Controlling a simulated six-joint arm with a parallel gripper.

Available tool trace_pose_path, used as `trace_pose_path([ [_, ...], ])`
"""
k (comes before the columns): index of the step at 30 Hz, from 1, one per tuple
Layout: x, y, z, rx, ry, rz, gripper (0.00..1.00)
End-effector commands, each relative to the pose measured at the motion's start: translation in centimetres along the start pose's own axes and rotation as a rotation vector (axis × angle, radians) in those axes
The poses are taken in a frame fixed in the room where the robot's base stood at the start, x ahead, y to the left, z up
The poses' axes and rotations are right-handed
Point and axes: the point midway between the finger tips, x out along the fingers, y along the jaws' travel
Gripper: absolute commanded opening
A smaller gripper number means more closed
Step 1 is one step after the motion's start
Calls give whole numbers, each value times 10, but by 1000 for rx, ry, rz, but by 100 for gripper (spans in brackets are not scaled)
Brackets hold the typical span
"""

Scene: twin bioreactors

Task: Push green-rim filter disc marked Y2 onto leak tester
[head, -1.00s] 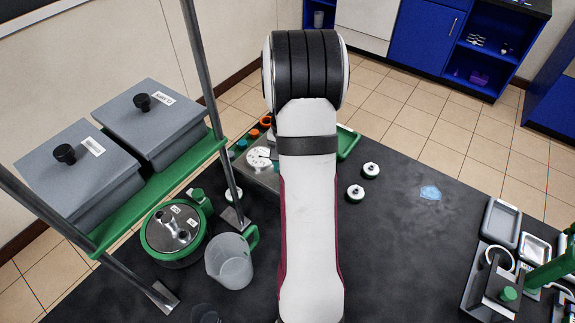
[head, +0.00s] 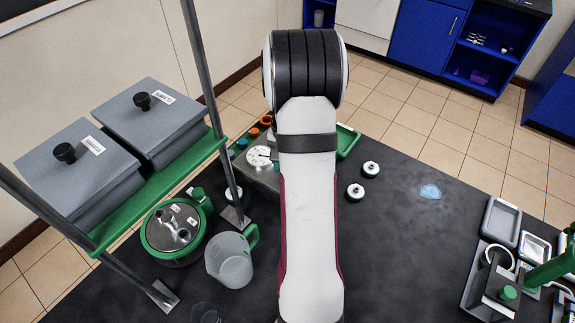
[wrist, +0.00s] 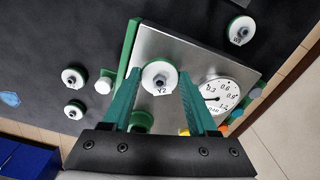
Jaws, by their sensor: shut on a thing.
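My gripper (wrist: 158,88) has its green fingers on either side of the white, green-rimmed filter disc marked Y2 (wrist: 160,74) in the wrist view, and is shut on it. The disc's dark central nozzle faces the camera. Behind it is the leak tester (wrist: 165,45), a silver metal box with a round white pressure gauge (wrist: 217,97). I cannot tell whether the disc touches the tester. A green round part (wrist: 142,120) shows between the fingers, partly hidden by the gripper body. In the head view, my arm covers the gripper and disc; the tester's gauge (head: 259,157) shows left of it.
Two similar discs stand on the dark table (head: 371,169) (head: 355,192), and another marked disc (wrist: 241,30) is beyond the tester. Coloured caps (wrist: 237,111) line the tester's far side. A jug (head: 230,260), vessel (head: 175,232) and rack post (head: 210,90) crowd the left.

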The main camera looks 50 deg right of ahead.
Motion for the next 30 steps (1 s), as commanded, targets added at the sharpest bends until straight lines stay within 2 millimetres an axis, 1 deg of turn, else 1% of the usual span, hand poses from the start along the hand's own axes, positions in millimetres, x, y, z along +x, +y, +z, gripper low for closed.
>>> trace_pose_path([
  [5,4,0,0,0,0,0,7],
  [30,8,0,0,0,0,0,7],
])
